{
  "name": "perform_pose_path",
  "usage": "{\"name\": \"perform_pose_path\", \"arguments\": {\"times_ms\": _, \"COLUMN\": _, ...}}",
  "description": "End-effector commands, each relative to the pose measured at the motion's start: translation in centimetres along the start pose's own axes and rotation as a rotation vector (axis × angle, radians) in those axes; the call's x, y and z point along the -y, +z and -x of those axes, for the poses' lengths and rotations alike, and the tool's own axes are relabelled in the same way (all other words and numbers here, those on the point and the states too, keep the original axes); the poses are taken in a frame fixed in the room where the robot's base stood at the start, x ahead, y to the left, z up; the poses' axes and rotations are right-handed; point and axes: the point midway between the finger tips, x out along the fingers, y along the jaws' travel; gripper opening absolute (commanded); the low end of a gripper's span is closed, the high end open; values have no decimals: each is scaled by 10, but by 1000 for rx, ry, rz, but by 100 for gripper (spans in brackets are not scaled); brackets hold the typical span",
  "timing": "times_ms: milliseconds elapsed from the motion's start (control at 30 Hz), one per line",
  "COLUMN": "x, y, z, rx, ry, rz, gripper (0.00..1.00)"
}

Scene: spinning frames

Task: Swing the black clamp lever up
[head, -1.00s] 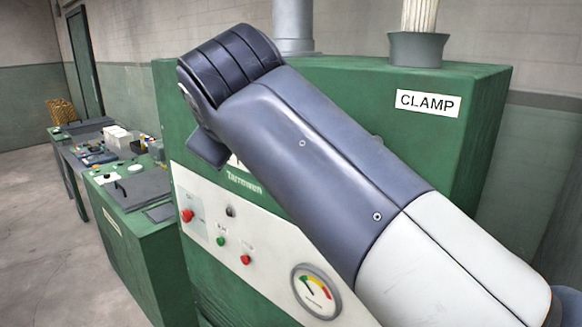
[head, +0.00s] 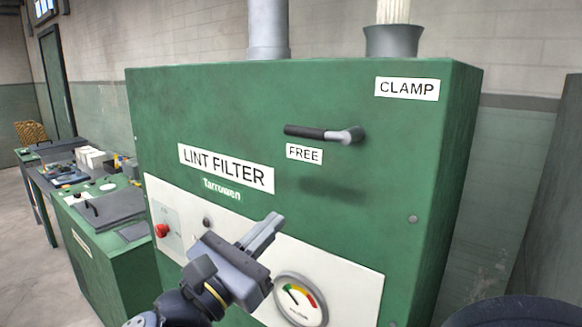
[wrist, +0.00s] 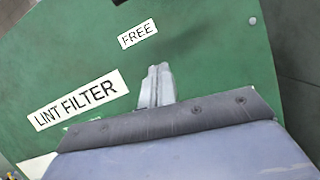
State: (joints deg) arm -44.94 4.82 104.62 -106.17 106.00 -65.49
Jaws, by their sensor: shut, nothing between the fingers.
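The black clamp lever (head: 306,132) sits on the upper front of the green machine. It lies about level, its black grip pointing left from a silver pivot (head: 351,134) at its right end. A FREE label (head: 304,152) is just below the grip, and a CLAMP label (head: 407,88) is above and right of the pivot. My gripper (head: 273,222) is below and left of the lever, apart from it, pointing up and right with its fingers together and empty.
The green machine (head: 290,90) carries a LINT FILTER label (head: 226,168), a white panel with a red button (head: 162,230) and a gauge (head: 300,299) near my gripper. Pipes rise from its top. A green bench with tools (head: 100,215) stands at left.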

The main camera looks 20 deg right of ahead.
Motion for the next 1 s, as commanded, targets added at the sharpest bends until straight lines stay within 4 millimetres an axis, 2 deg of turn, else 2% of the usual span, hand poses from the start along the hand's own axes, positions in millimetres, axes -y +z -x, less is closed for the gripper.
{"name": "perform_pose_path", "arguments": {"times_ms": 100, "x": 2, "y": 3, "z": 15, "rx": 125, "ry": 27, "rz": 86, "gripper": 0}}
{"name": "perform_pose_path", "arguments": {"times_ms": 233, "x": 4, "y": 8, "z": 24, "rx": 205, "ry": 39, "rz": 133, "gripper": 0}}
{"name": "perform_pose_path", "arguments": {"times_ms": 667, "x": 4, "y": 11, "z": 27, "rx": 237, "ry": 43, "rz": 149, "gripper": 0}}
{"name": "perform_pose_path", "arguments": {"times_ms": 833, "x": 4, "y": 14, "z": 18, "rx": 236, "ry": 41, "rz": 148, "gripper": 0}}
{"name": "perform_pose_path", "arguments": {"times_ms": 1000, "x": 2, "y": 20, "z": -6, "rx": 236, "ry": 38, "rz": 149, "gripper": 0}}
